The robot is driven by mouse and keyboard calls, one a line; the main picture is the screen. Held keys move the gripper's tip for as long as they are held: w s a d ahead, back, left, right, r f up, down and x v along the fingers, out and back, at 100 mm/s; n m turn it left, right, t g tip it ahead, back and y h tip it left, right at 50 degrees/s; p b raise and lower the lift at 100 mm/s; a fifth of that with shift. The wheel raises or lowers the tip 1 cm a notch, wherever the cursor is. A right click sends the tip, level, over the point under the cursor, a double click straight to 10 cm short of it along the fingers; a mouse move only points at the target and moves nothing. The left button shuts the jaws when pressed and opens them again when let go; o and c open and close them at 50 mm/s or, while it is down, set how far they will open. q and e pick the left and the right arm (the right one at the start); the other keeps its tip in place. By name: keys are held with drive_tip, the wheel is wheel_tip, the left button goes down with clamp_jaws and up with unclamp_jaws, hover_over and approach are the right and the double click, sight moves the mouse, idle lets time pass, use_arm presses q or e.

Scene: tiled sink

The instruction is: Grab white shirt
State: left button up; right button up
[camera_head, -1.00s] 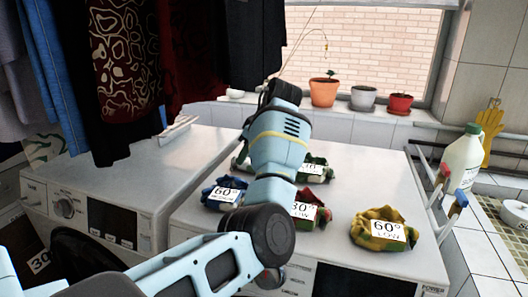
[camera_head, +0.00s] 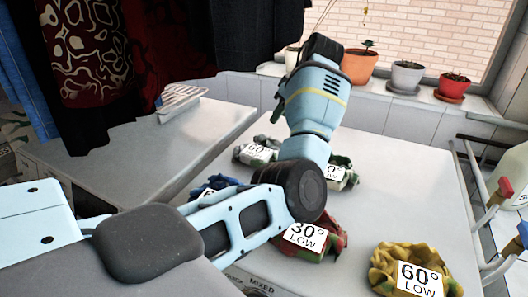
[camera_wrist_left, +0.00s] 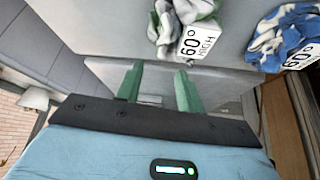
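A crumpled white cloth with green-grey patches (camera_head: 246,153) and a 60° label lies at the back left of the white machine top, partly beside my left arm. It also shows in the left wrist view (camera_wrist_left: 168,28), at the top, labelled 60° HIGH. My left gripper (camera_wrist_left: 160,88) has its two green fingers apart with nothing between them. The white cloth is beyond the fingertips, not touching them as far as I can see. My right gripper is not in view.
Other labelled crumpled cloths lie near: a blue one (camera_head: 213,185), a red-green one (camera_head: 329,240), a yellow-green one (camera_head: 385,262) and another behind my arm (camera_head: 346,163). Dark clothes (camera_head: 205,35) hang at the upper left. Flowerpots (camera_head: 405,77) stand on the back ledge.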

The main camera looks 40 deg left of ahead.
sight(269, 134)
use_arm(q)
drive_tip(key=shift+x, duration=1.3)
drive_tip(key=shift+s+d+p+x, duration=0.1)
drive_tip(key=shift+d+p+x, duration=0.1)
drive_tip(key=shift+x, duration=1.05)
drive_tip(key=shift+s+d+p+x, duration=0.1)
drive_tip(key=shift+p+x, duration=0.1)
drive_tip(key=shift+x, duration=1.1)
drive_tip(key=shift+f, duration=0.1)
clamp_jaws()
